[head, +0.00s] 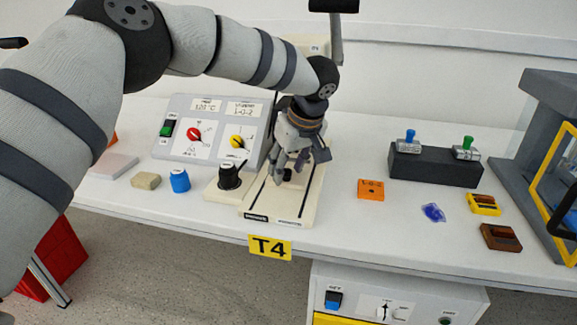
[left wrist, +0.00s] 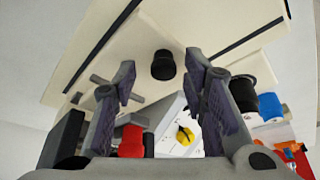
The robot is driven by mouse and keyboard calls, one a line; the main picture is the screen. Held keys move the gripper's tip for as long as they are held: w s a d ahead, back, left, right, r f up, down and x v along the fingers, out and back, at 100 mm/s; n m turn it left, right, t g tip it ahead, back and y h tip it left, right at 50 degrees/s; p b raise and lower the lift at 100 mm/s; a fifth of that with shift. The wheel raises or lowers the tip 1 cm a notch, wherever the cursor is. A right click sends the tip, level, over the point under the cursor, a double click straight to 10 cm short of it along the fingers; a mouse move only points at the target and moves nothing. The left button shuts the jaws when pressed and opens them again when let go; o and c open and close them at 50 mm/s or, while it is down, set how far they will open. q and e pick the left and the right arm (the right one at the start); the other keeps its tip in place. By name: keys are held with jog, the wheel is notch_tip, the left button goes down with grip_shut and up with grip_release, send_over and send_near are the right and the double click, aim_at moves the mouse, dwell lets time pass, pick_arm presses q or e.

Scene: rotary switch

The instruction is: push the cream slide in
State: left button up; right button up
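The cream slide (head: 282,204) is a flat board with dark lines along its length, lying on the table below my left gripper (head: 289,174). In the left wrist view, the cream board (left wrist: 120,65) fills the top, with a round black knob (left wrist: 163,65) on it. The fingers of my left gripper (left wrist: 163,80) are apart, on either side of that knob in the picture. I cannot tell whether they touch anything. In the head view the fingers hide part of the board. My right gripper is not in view.
A black knob (head: 229,177) on a cream base stands close left of the slide. A panel with dials (head: 214,128) stands behind. A blue cap (head: 180,181) and beige block (head: 146,181) lie left. An orange block (head: 371,190) and dark switch box (head: 433,166) are right.

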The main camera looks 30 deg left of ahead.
pick_arm(q)
jog(key=v, duration=1.2)
jog(key=shift+a, duration=0.1)
